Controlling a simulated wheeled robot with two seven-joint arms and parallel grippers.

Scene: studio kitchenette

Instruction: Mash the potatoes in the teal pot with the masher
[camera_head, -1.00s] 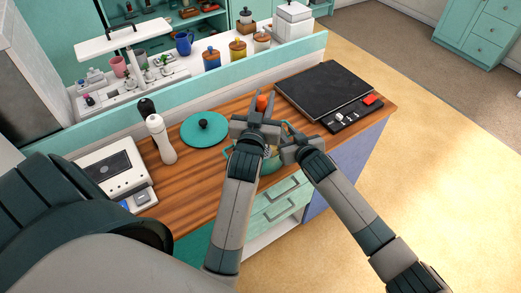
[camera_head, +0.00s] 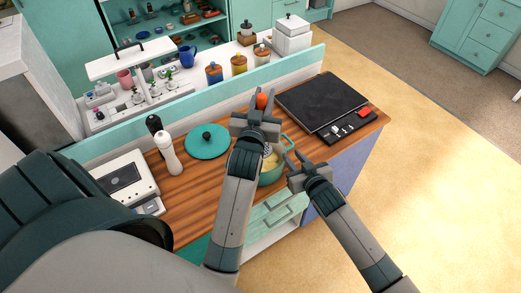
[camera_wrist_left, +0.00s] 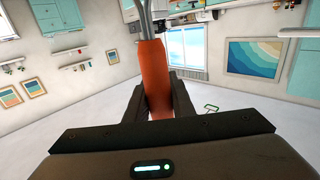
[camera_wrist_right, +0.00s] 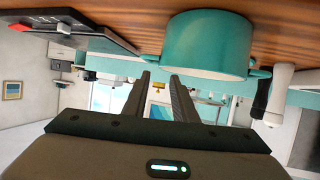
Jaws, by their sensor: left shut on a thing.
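My left gripper (camera_head: 262,108) is shut on the orange handle of the masher (camera_head: 261,100). The handle also shows upright between the fingers in the left wrist view (camera_wrist_left: 156,80), with the metal shaft beyond it. The teal pot (camera_head: 271,178) stands near the counter's front edge, partly hidden by my left arm. Pale yellow potatoes (camera_head: 275,159) show inside, and the masher's metal head is at the pot's opening; its depth is unclear. My right gripper (camera_head: 292,157) is open and empty beside the pot's right side. The pot (camera_wrist_right: 208,45) also shows beyond its fingers in the right wrist view.
A teal lid (camera_head: 207,143) lies on the wooden counter left of the pot. A white shaker (camera_head: 169,152) and a black one (camera_head: 154,125) stand further left. A black cooktop (camera_head: 322,102) lies to the right. A low teal partition runs behind.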

